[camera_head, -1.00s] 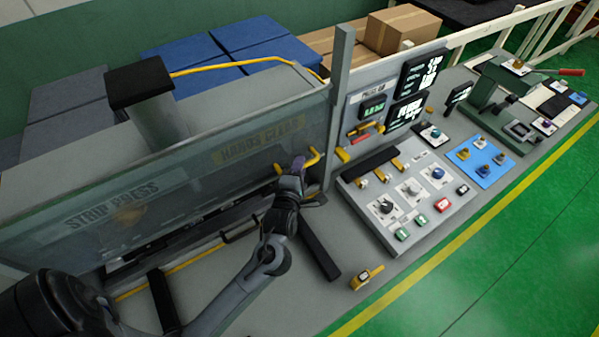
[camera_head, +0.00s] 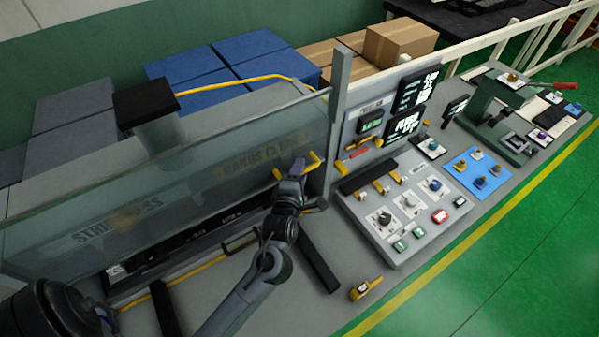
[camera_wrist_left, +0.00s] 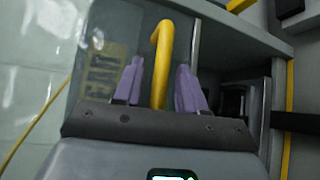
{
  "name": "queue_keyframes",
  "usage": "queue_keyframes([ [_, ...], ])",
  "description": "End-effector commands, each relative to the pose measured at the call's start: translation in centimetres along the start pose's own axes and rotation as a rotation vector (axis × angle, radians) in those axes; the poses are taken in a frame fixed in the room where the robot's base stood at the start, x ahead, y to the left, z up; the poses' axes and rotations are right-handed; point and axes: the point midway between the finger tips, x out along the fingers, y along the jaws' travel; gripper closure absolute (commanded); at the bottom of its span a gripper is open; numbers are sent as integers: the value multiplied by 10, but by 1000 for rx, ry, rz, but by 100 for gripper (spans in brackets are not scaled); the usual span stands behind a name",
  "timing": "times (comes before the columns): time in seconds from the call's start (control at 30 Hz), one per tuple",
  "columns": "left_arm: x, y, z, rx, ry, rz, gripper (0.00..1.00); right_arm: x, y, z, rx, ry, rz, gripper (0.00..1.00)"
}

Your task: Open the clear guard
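The clear guard (camera_head: 190,190) is a see-through panel across the front of the strip press at left, with faded lettering on it. Its yellow handle (camera_head: 313,162) is at the right end, and it also shows in the left wrist view (camera_wrist_left: 162,65). My left gripper (camera_head: 297,170) is at this handle. In the left wrist view its two purple fingers (camera_wrist_left: 158,85) stand apart on either side of the handle, with a visible gap on both sides. The gripper looks open and not closed on it. My right gripper is not in view.
A grey post (camera_head: 338,120) stands just right of the guard. A button panel (camera_head: 408,215), a blue tray (camera_head: 480,172) and a green hand press (camera_head: 497,110) are further right. A yellow tape measure (camera_head: 365,288) lies at the bench's front edge. The green floor at right is clear.

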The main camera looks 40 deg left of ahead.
Motion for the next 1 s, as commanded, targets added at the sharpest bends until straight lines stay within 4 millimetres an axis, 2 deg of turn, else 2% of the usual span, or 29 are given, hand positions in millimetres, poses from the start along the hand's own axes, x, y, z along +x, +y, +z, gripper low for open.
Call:
queue_keyframes([
  [0.17,-3,0,0,0,0,-1,59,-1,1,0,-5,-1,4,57],
  [0.27,-11,0,0,0,0,-3,59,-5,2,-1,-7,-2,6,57],
  [0.7,-67,0,0,-1,0,-2,59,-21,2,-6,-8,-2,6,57],
  [1.0,-75,0,0,0,0,0,59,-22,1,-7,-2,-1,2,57],
])
